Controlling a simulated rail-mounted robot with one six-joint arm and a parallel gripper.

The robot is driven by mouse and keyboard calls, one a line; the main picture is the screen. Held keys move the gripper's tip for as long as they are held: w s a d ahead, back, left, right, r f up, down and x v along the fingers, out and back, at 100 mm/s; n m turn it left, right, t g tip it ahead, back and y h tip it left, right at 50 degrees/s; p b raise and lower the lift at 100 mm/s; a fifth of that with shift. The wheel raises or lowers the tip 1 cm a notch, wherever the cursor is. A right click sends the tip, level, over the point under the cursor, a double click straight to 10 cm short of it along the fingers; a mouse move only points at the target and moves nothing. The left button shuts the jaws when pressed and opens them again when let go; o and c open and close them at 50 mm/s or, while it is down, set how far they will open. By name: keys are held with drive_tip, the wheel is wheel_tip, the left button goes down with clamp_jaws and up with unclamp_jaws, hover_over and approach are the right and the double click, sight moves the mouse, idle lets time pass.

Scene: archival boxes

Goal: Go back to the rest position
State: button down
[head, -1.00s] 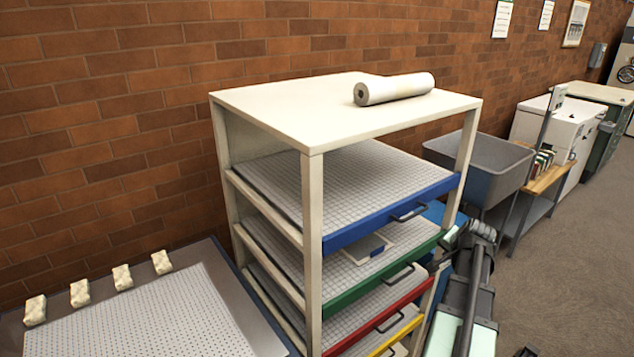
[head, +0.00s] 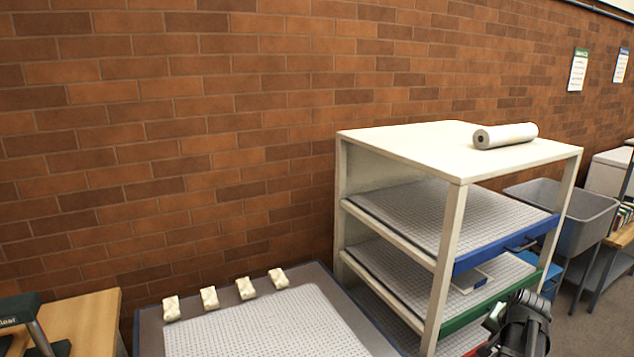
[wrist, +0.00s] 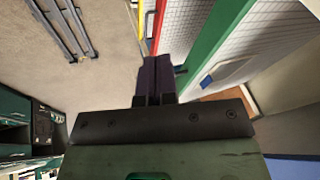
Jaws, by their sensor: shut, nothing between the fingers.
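My gripper (wrist: 160,65) shows in the wrist view with its two dark fingers together and nothing between them. It is in front of the drawer rack, near the red (wrist: 182,30) and green (wrist: 210,30) drawer fronts, which run past on the right of the fingers. I cannot tell whether it touches them. In the head view, part of my dark arm shows at the bottom right, in front of the rack; the fingertips cannot be made out there.
The cream rack (head: 450,205) with its blue-fronted tray (head: 505,240) has a white roll (head: 505,135) on top. A low grid-topped table (head: 280,325) with several cream blocks stands left of it. A grey bin (head: 585,215) is at right. A grey metal frame (wrist: 65,30) lies on open floor.

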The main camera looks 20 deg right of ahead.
drive_tip(key=w+a+r+n+g+y+p, duration=0.1)
drive_tip(key=a+n, duration=0.5)
drive_tip(key=a, duration=1.7)
drive_tip(key=w+a+n+g+y+p, duration=0.1)
drive_tip(key=a+n, duration=0.6)
drive_tip(key=a, duration=1.5)
drive_tip(key=w+g+p, duration=0.1)
drive_tip(key=w+g, duration=0.1)
drive_tip(key=w, duration=0.1)
drive_tip(key=shift+w+a+r+g, duration=0.3)
drive_tip(key=shift+w+a+r, duration=0.05)
drive_tip(key=shift+r, duration=0.05)
